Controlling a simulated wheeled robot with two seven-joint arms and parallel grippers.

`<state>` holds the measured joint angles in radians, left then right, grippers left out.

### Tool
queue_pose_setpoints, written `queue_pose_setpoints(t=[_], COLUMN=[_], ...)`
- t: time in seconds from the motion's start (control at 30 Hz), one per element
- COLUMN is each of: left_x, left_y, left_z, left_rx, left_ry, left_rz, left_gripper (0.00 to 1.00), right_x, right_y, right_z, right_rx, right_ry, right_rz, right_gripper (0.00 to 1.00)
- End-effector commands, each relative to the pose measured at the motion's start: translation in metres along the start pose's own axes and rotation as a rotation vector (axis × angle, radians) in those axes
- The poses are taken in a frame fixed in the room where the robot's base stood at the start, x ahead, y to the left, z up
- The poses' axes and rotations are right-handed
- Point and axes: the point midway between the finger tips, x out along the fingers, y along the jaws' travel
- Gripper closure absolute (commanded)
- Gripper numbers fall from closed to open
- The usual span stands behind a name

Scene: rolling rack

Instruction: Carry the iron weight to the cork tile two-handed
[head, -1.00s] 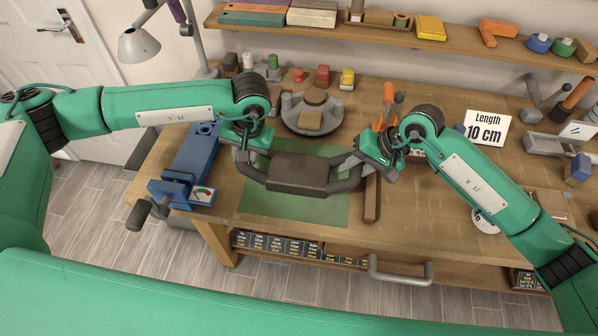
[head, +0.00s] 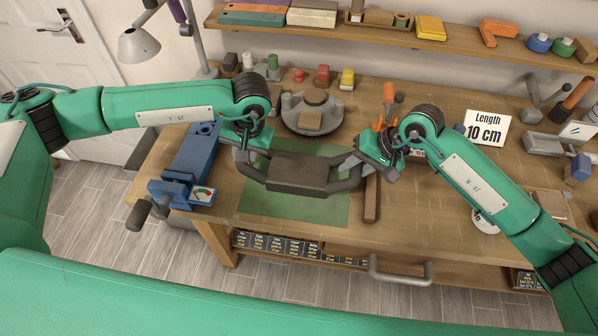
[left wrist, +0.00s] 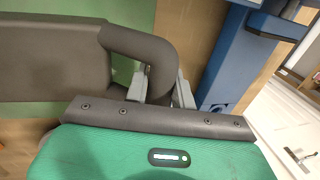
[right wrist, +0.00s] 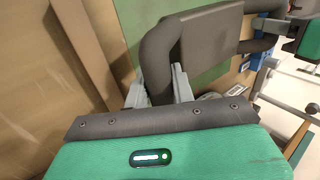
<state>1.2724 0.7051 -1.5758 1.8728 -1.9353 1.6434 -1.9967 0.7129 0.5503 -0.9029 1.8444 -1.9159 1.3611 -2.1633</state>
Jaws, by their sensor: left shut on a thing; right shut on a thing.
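The iron weight (head: 297,173) is a dark grey block with a looped handle at each end. It is level over the green mat (head: 290,208) at the front of the bench; I cannot tell if it touches the mat. My left gripper (head: 243,155) is shut on its left handle, which also shows in the left wrist view (left wrist: 140,45). My right gripper (head: 355,160) is shut on its right handle, seen in the right wrist view (right wrist: 155,60). I cannot tell for sure which thing is the cork tile; a thin tan tile (head: 549,205) lies at the right, partly behind my right arm.
A blue vise (head: 190,165) stands at the left edge. A grey round stand (head: 294,113) with brown blocks is behind the weight. A dark wooden bar (head: 371,198) lies just right of the mat. A "Length 10 cm" sign (head: 486,130) stands at the right.

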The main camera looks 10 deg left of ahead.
Motion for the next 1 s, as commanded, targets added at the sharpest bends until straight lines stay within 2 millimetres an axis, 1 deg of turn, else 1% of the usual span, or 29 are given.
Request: queue_pose_setpoints(t=[0.03, 0.27, 0.47, 1.0], left_x=[-0.004, -0.005, -0.012, -0.046], left_y=[-0.001, -0.001, -0.003, -0.011], left_z=[-0.002, -0.002, -0.002, -0.001], left_rx=[-0.002, -0.002, -0.002, -0.002], left_ry=[0.005, 0.005, 0.004, 0.004], left_rz=[0.0, 0.0, 0.0, -0.001], left_gripper=[1.0, 1.0, 1.0, 1.0], right_x=[-0.004, -0.005, -0.011, -0.041], right_y=[-0.003, -0.004, -0.007, -0.026], right_z=[-0.002, -0.002, -0.002, -0.002], right_rx=[-0.002, -0.002, -0.001, -0.002], right_ry=[0.007, 0.006, 0.006, 0.006], right_rz=[-0.004, -0.004, -0.004, -0.003], right_gripper=[1.0, 1.0, 1.0, 1.0])
